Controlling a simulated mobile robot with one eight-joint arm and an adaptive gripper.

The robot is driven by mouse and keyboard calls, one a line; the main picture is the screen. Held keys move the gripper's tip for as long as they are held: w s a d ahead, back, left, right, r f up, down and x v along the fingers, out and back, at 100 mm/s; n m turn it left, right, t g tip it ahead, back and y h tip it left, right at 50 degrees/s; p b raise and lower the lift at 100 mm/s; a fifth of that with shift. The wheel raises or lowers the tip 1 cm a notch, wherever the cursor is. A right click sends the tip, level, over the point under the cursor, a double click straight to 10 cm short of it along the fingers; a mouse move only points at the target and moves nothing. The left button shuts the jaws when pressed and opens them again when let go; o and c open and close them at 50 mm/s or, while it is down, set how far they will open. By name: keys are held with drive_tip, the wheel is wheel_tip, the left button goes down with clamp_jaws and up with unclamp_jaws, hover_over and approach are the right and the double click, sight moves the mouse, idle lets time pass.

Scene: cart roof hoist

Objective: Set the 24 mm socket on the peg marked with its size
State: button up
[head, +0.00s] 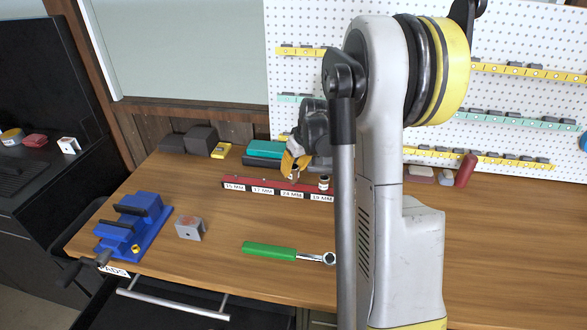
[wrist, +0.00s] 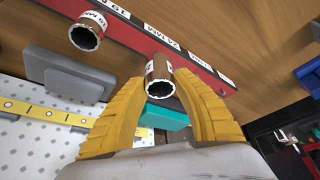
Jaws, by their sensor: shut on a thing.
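My gripper (head: 293,164) has yellow fingers and is over the red rail (head: 232,180) on the bench, near the label reading 24 MM (head: 291,194). In the wrist view the fingers are shut on a shiny metal socket (wrist: 157,86) with a white band. Its open end faces the camera and its far end overlaps the red rail (wrist: 205,77). Any size mark on it is not readable. I cannot tell whether it is clear of the rail or on a peg; the peg below is hidden.
Another socket (head: 324,181) stands at the rail's 19 MM end and also shows in the wrist view (wrist: 87,32). A green-handled ratchet (head: 268,250), grey block (head: 189,228) and blue vise (head: 130,223) sit in front. Dark and teal boxes stand behind the rail.

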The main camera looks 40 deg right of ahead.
drive_tip(key=shift+f+b, duration=1.25)
drive_tip(key=shift+f, duration=0.25)
drive_tip(key=o, duration=1.2)
drive_tip(key=v, duration=1.2)
drive_tip(key=s+a+b, duration=0.1)
drive_tip(key=s+a, duration=0.2)
drive_tip(key=a, duration=0.3)
drive_tip(key=s+a+r+t+b, duration=0.1)
drive_tip(key=s+a, duration=0.2)
drive_tip(key=a, duration=0.3)
drive_tip(key=s+a+b, duration=0.1)
drive_tip(key=s+a, duration=0.1)
drive_tip(key=a, duration=0.5)
drive_tip(key=shift+n+t, duration=0.3)
drive_tip(key=shift+t, duration=0.5)
drive_tip(key=s+a+f, duration=0.1)
drive_tip(key=s+a, duration=0.2)
drive_tip(key=s+a+f+b, duration=0.1)
drive_tip(key=s+a+f, duration=0.1)
drive_tip(key=s+a, duration=0.1)
drive_tip(key=s+a+f+b, duration=0.1)
drive_tip(key=s+a+f, duration=0.1)
drive_tip(key=s+a, duration=0.1)
drive_tip(key=shift+s+a, duration=0.25)
drive_tip(key=shift+s, duration=0.5)
